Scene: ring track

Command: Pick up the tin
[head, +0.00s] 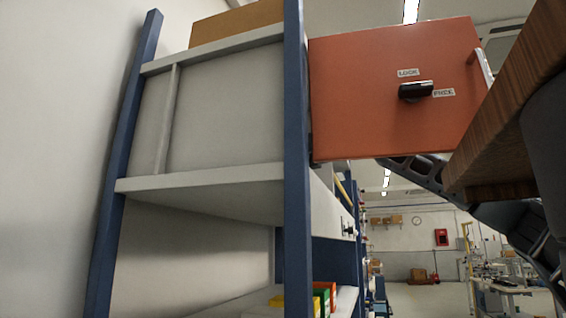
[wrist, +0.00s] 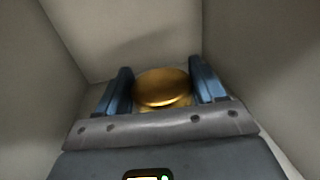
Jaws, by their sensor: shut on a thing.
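The tin (wrist: 162,88) is a round, gold-coloured thing in the middle of the wrist view. My gripper (wrist: 162,90) has its two blue fingers on either side of the tin and is shut on it. Pale walls surround the gripper and tin, as in a box-like compartment. The lower part of the tin is hidden behind the gripper body. In the head view neither the tin nor my gripper shows.
An orange door (head: 375,95) with a LOCK/FREE knob (head: 415,91) and a handle stands open in the head view. A shelf unit with blue posts (head: 296,200) is beside it. Coloured bins (head: 323,298) sit on a lower shelf. A wooden slab (head: 515,95) is at the right.

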